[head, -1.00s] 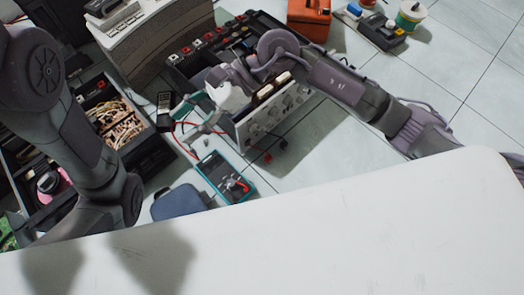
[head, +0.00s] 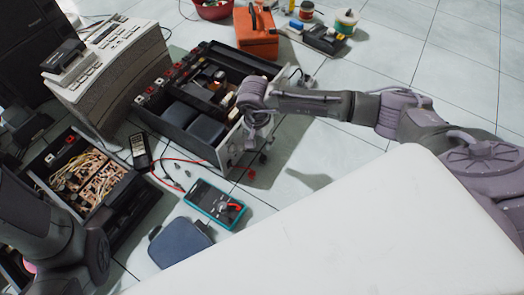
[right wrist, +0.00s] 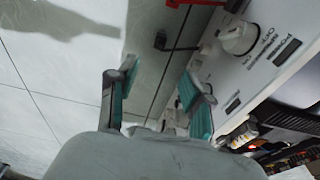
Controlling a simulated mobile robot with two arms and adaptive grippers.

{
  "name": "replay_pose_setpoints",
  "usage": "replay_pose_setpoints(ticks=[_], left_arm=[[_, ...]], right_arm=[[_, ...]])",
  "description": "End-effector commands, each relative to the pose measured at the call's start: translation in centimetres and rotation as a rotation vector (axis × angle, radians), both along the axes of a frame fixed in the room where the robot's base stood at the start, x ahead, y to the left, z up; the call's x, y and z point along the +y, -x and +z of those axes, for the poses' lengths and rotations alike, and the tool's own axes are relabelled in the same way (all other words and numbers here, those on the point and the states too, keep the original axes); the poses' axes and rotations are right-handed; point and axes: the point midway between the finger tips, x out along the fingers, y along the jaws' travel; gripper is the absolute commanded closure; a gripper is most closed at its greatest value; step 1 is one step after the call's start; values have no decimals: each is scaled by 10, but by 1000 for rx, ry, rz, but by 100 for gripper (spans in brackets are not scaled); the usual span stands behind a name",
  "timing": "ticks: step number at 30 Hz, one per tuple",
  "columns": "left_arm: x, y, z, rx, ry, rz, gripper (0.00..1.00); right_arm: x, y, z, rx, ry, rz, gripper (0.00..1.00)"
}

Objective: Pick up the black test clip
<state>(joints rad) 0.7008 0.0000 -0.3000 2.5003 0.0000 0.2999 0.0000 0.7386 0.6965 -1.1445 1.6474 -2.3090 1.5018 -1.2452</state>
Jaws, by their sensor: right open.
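The black test clip (right wrist: 160,40) lies on the tiled floor close to the hifi's front panel. In the right wrist view it is ahead of my right gripper (right wrist: 157,82), between the lines of its two teal fingers, which are apart and empty. In the head view the black clip (head: 263,158) is a small dark shape just below my right gripper (head: 257,135), whose fingers are hard to make out there. A red clip (head: 250,173) lies beside it and also shows in the right wrist view (right wrist: 85,22). My left gripper is out of view.
The opened hifi (head: 225,158) stands right beside the clip, with knobs (right wrist: 240,38) on its panel. A blue-framed meter (head: 215,204), red leads and small dark pieces (head: 180,186) lie nearby. A white surface (head: 350,230) fills the foreground.

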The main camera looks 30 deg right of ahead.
Motion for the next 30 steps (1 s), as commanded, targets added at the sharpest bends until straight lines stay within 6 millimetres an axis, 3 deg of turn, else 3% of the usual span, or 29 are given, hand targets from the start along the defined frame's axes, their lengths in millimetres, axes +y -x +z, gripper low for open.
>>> replay_pose_setpoints(ticks=[1,9,17,27,30], left_arm=[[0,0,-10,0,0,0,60],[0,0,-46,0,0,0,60],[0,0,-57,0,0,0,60],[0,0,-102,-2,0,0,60],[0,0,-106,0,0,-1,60]], right_arm=[[-1,0,-14,3,-1,-1,50],[-5,-3,-67,2,-4,-2,50],[-7,-4,-82,1,-4,-1,50],[-9,-4,-124,1,-4,-2,50],[-10,-4,-129,1,-4,-2,50]])
